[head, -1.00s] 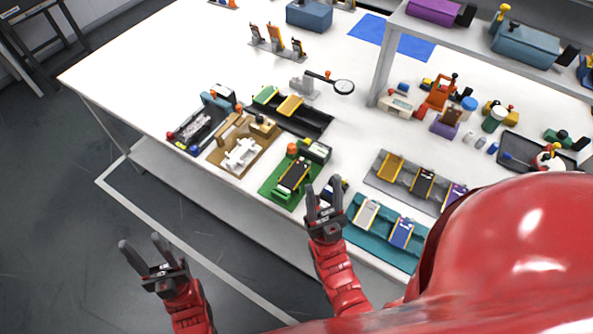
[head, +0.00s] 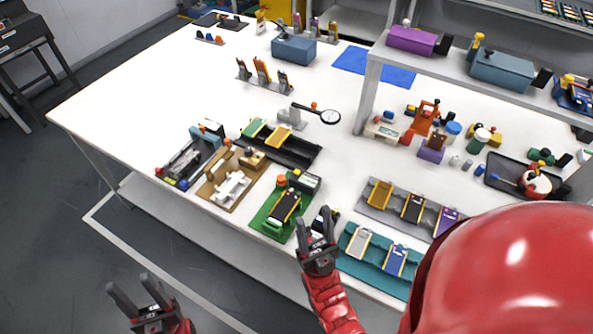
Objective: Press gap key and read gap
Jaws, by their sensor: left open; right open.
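A green fixture (head: 267,218) stands near the table's front edge, with a dark yellow-edged pouch cell (head: 285,207) on it. An orange knob (head: 281,181) and a small box with a pale face (head: 305,181) are at its back. A brown fixture (head: 214,193) with a white part and a dark fixture (head: 180,167) with red and blue knobs stand to its left. I cannot tell which part is the gap key, and no reading is legible. My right gripper (head: 317,222) is open and empty, just right of the green fixture. My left gripper (head: 132,290) is open and empty, off the table's front edge.
A small dark object (head: 325,217) is partly hidden behind my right gripper. A teal tray (head: 372,262) and a grey tray (head: 376,214) hold cells to the right. The table's left part is clear.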

